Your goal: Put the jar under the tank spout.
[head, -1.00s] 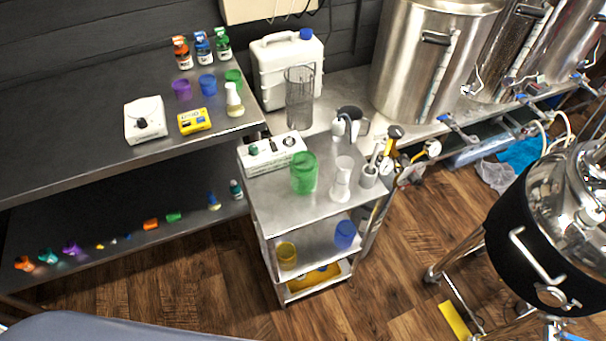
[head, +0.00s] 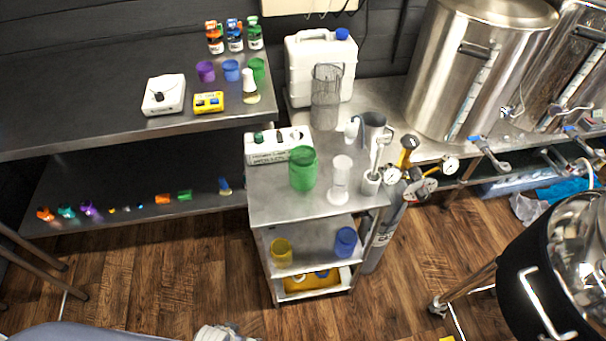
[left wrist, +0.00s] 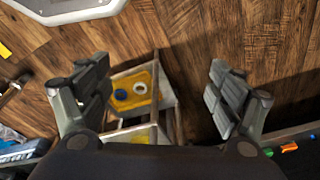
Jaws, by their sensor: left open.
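A green translucent jar (head: 303,170) stands on the top of the steel cart (head: 262,206). A yellow jar (head: 281,252) and a blue jar (head: 345,241) stand on the shelf below. I cannot tell which jar the task means. A large steel tank (head: 450,75) stands on the back bench, with a blue-handled spout (head: 490,153) low on its front. My left gripper (left wrist: 160,88) is open and empty in the left wrist view, with the cart's lower shelves beyond its fingers. My right gripper is not in view.
The cart top also holds a white instrument (head: 278,146), a clear cylinder (head: 340,180) and a grey pitcher (head: 372,132). A gas cylinder with gauges (head: 385,225) stands beside the cart. A black kettle (head: 540,280) is at right. Wood floor before the cart is clear.

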